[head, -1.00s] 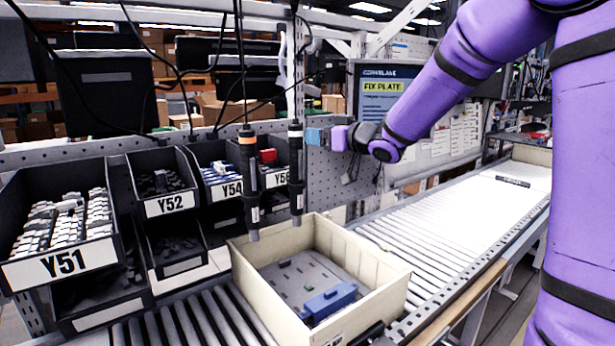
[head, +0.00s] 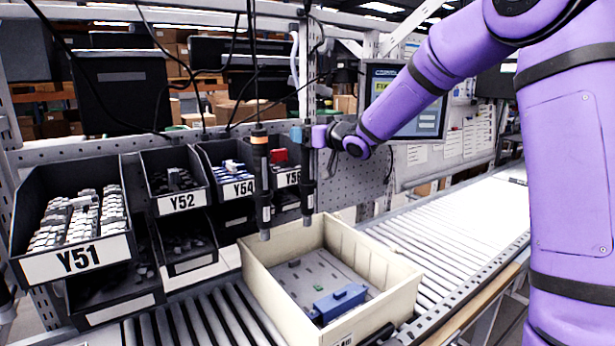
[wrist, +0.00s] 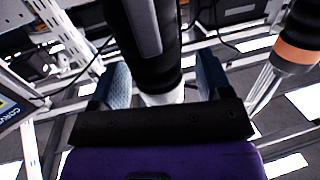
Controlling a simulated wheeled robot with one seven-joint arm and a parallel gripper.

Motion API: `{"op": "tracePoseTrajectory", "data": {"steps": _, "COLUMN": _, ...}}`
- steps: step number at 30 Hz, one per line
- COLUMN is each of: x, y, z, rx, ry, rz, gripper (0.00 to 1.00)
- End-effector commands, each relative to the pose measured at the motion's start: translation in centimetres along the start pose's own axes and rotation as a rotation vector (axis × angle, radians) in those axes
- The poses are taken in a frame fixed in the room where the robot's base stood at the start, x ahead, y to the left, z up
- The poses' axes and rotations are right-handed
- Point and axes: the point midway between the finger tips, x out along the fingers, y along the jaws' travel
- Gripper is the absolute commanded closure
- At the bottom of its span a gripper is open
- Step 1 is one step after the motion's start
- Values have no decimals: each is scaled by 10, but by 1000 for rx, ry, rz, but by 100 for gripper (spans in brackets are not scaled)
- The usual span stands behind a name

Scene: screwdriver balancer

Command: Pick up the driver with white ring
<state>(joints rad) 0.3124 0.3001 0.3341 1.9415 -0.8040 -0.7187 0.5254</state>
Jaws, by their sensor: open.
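Two black drivers hang upright side by side on cables over the tote. The right one, the driver with white ring (head: 308,185), has its upper part covered by my gripper (head: 302,135) in the head view. In the wrist view the driver's dark body (wrist: 150,40) and white ring (wrist: 163,97) show between the two blue fingers of my gripper (wrist: 163,85). The fingers are open, one on each side of it; I cannot tell whether either touches. The other driver, with an orange ring (head: 259,132), hangs just left of it and at the right edge of the wrist view (wrist: 295,50).
A beige tote (head: 385,290) holding a grey plate and a blue block (head: 340,301) stands on the roller conveyor below. Black parts bins (head: 75,262) line the left. A pegboard and a screen (head: 415,105) are behind. Hanging cables surround the drivers.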

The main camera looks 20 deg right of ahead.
Motion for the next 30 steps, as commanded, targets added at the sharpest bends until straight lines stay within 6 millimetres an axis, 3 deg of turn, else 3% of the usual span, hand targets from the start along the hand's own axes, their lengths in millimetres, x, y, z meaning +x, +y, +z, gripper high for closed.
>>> {"op": "tracePoseTrajectory", "data": {"steps": 2, "x": 0, "y": 0, "z": 0, "rx": 0, "ry": 0, "rz": 0, "gripper": 29}}
{"op": "tracePoseTrajectory", "data": {"steps": 3, "x": 0, "y": 0, "z": 0, "rx": 0, "ry": 0, "rz": 0, "gripper": 33}}
{"op": "tracePoseTrajectory", "data": {"steps": 12, "x": 0, "y": 0, "z": 0, "rx": 0, "ry": 0, "rz": 0, "gripper": 100}}
{"op": "tracePoseTrajectory", "data": {"steps": 22, "x": -1, "y": 0, "z": -8, "rx": -1, "ry": 2, "rz": 0, "gripper": 100}}
{"op": "tracePoseTrajectory", "data": {"steps": 30, "x": -3, "y": 0, "z": -53, "rx": -4, "ry": 5, "rz": 1, "gripper": 100}}
